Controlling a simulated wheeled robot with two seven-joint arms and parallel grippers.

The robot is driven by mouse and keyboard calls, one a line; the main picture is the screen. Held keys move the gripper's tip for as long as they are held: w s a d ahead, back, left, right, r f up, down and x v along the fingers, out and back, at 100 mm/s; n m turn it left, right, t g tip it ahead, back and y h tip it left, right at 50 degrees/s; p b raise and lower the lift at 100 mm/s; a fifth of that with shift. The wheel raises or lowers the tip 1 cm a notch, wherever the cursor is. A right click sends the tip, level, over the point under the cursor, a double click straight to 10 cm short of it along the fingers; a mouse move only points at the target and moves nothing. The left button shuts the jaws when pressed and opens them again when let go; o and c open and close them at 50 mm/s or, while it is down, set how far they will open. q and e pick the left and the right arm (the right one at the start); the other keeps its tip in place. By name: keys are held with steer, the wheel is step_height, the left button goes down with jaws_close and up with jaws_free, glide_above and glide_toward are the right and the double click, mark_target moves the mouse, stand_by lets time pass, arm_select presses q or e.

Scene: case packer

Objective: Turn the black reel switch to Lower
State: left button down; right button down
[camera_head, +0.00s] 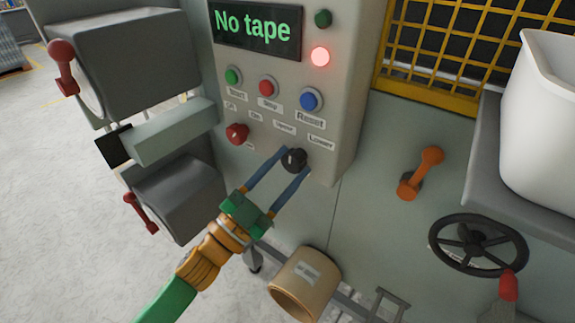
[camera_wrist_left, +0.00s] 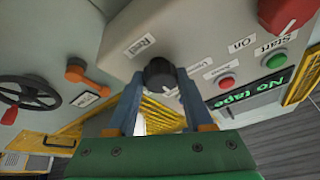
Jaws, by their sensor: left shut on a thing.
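The black reel switch (camera_head: 294,160) is a round knob at the lower right of the grey control panel (camera_head: 345,90), below labels that include "Lower". My left gripper (camera_head: 296,162) comes up from below, its two blue fingers on either side of the knob and shut on it. In the left wrist view the black knob (camera_wrist_left: 159,73) sits between the blue fingertips (camera_wrist_left: 158,90). The direction of its pointer is too small to tell. My right gripper is in neither view.
A red knob (camera_head: 237,133) is left of the switch. Green (camera_head: 233,76), red (camera_head: 268,87) and blue (camera_head: 311,98) buttons sit above. The display (camera_head: 257,28) reads "No tape" and a red lamp (camera_head: 320,57) glows. An orange lever (camera_head: 421,172) and black handwheel (camera_head: 478,244) stand right.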

arm_select(q)
steer(key=m+g, duration=0.1)
steer(key=m, duration=0.1)
steer(key=m+g+h+p, duration=0.1)
steer(key=m, duration=0.2)
steer(key=shift+w+a+r, duration=0.1)
steer(key=shift+a+r, duration=0.05)
steer(key=shift+m+g+p, duration=1.05)
steer(key=shift+m+g, duration=0.15)
steer(key=shift+m, duration=1.1)
steer(key=shift+c, duration=1.4)
jaws_free()
steer(key=shift+w, duration=0.1)
steer(key=shift+a, duration=0.1)
